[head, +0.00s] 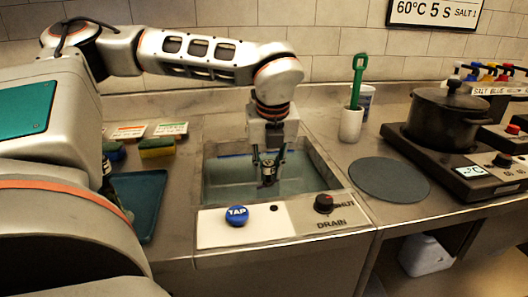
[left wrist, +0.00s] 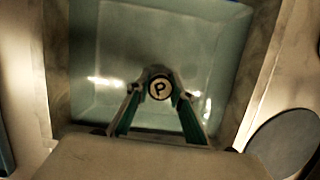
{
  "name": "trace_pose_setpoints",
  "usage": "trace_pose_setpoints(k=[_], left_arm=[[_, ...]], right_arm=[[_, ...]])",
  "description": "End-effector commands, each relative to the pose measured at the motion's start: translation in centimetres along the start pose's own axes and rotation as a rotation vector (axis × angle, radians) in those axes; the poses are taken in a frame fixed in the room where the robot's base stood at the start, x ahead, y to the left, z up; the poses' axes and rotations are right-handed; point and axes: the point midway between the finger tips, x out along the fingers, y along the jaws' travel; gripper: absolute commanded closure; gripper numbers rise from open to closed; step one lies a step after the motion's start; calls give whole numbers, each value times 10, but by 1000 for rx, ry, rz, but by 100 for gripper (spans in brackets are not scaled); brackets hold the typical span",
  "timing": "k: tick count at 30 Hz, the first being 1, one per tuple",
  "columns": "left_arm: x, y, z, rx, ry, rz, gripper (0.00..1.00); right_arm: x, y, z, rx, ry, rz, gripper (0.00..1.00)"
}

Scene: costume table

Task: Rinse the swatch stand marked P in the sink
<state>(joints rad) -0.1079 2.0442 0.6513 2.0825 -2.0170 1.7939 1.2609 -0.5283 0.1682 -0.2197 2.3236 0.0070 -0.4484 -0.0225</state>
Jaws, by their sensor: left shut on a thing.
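My left gripper (head: 268,170) reaches down into the sink (head: 322,180) in the head view. In the left wrist view its fingers (left wrist: 160,112) are closed on the swatch stand (left wrist: 160,89), whose round pale top bears a black P. The stand is over the sink basin, which looks pale green and shiny. I cannot tell whether the stand touches water or the basin floor. In the head view the stand is mostly hidden by the gripper. The blue TAP knob (head: 237,215) and the dark DRAIN knob (head: 324,203), beside the word SHUT, are on the front panel. My right gripper is not in view.
A blue-green tray (head: 150,190) and sponges (head: 157,147) lie left of the sink. A grey round mat (head: 389,179), a white cup (head: 350,124) with a green tool, and a black pot (head: 446,117) on a hotplate (head: 462,170) stand to the right.

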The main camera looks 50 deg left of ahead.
Motion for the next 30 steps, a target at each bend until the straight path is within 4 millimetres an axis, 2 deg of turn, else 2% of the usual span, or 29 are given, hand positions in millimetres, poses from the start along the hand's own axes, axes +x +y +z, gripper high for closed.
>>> trace_pose_setpoints(k=[15, 26, 30], left_arm=[[-2, 29, -1, 0, -1, -2, 100], [0, 29, -1, 0, 0, 0, 100], [2, 24, -1, 1, 0, 2, 100]], right_arm=[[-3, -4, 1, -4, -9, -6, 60], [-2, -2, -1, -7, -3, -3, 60], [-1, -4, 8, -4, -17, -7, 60]])
